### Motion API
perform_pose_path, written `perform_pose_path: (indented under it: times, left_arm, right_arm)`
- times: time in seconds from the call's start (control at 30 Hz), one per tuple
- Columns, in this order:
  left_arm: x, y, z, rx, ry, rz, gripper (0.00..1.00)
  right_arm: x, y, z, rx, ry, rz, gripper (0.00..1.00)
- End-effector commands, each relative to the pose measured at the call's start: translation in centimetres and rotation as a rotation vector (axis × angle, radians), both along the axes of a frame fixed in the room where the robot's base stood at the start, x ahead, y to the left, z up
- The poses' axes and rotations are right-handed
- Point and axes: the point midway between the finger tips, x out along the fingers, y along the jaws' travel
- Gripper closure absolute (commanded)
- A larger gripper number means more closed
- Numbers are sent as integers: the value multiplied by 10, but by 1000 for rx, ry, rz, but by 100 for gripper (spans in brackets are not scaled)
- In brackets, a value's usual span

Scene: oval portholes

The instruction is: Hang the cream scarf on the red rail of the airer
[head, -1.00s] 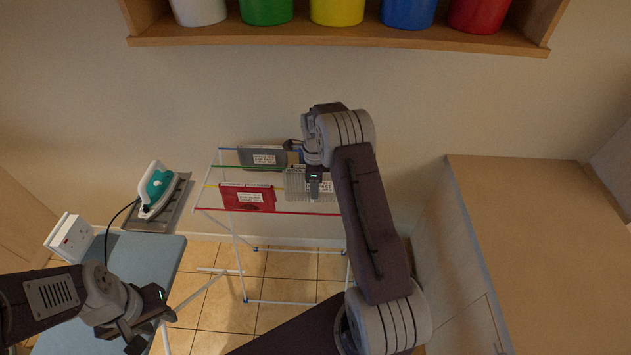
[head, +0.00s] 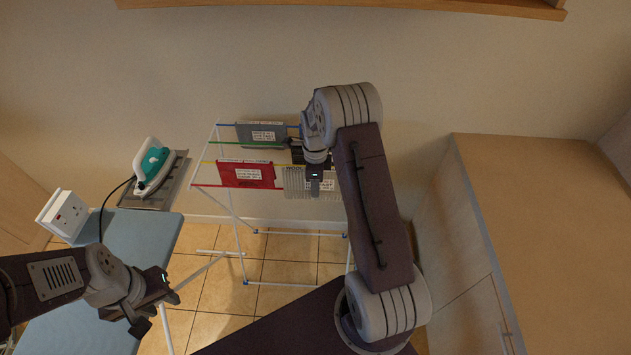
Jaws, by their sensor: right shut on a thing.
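The cream scarf (head: 296,181), ribbed and pale with a white label, is at the front right of the airer (head: 238,237). My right gripper (head: 314,184) is shut on it from above. The scarf overlaps the red rail (head: 222,186), the front one, and hides part of it. I cannot tell whether the scarf touches the rail. My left gripper (head: 158,314) is open and empty, over the ironing board at lower left.
A red cloth (head: 246,174) hangs on the yellow rail and a grey cloth (head: 262,134) on the blue rail. A cabinet (head: 545,220) borders the right.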

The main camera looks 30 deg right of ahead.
Motion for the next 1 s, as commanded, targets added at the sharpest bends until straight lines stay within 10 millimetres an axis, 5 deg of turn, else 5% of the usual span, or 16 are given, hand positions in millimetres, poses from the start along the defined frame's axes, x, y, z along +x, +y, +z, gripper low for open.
perform_pose_path:
  times: [0.6, 1.0]
  left_arm:
    - [0, 0, -42, 0, 0, 0, 64]
    - [0, 0, -52, 0, 0, 0, 64]
  right_arm:
    - [0, 0, -64, 1, 1, 0, 100]
    - [0, 0, -81, -1, -1, 0, 100]
